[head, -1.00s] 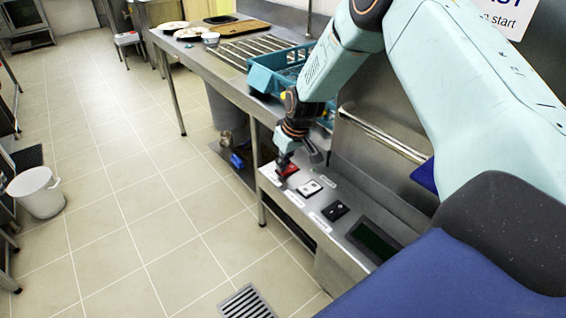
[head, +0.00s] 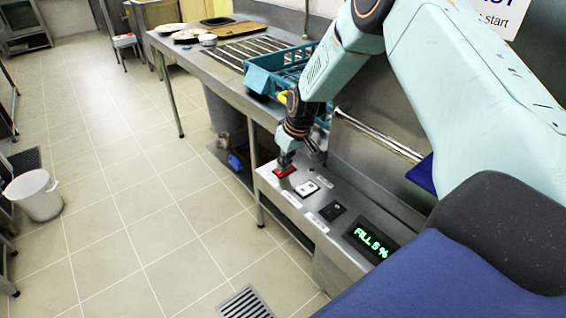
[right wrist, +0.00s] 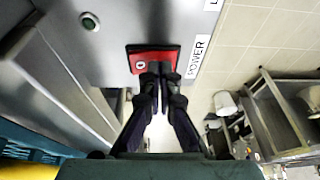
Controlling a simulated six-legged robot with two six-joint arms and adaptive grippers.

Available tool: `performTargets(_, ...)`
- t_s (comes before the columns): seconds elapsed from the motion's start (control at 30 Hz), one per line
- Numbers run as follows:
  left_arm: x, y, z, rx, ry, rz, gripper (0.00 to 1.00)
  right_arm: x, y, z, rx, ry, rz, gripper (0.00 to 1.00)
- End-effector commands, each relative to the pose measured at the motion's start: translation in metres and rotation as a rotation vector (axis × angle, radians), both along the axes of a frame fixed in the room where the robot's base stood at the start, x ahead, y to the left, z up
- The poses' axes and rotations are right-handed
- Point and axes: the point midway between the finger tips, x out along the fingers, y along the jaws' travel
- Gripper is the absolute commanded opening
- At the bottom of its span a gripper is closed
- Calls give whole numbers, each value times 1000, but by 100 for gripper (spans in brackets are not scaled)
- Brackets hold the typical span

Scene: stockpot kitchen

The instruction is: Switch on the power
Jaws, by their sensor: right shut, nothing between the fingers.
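The red power switch (head: 285,171) sits at the far end of the steel control panel (head: 318,228). In the right wrist view the red switch (right wrist: 152,60) lies beside a label reading POWER. My right gripper (head: 285,160) is shut and empty, its fingertips pointing down at the switch; the right wrist view shows the fingertips (right wrist: 157,70) over its near edge, seemingly touching it. The display (head: 371,240) is lit in green and reads "FILL 5 %". My left gripper is not in view.
A white switch (head: 307,189) and a black switch (head: 332,211) sit on the same panel. A teal rack (head: 268,80) stands on the steel counter behind the gripper. A white bucket (head: 36,196) stands on the open tiled floor at left.

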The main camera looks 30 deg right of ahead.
Motion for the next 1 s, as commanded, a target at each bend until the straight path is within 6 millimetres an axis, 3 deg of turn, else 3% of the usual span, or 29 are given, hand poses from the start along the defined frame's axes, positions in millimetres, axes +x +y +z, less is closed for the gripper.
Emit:
performTargets(0.27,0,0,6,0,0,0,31,0,2,7,0,0,1,0)
performTargets(0.57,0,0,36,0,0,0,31,1,10,40,-1,-1,1,0)
performTargets(1.0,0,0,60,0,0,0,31,-22,26,115,1,-1,1,0)
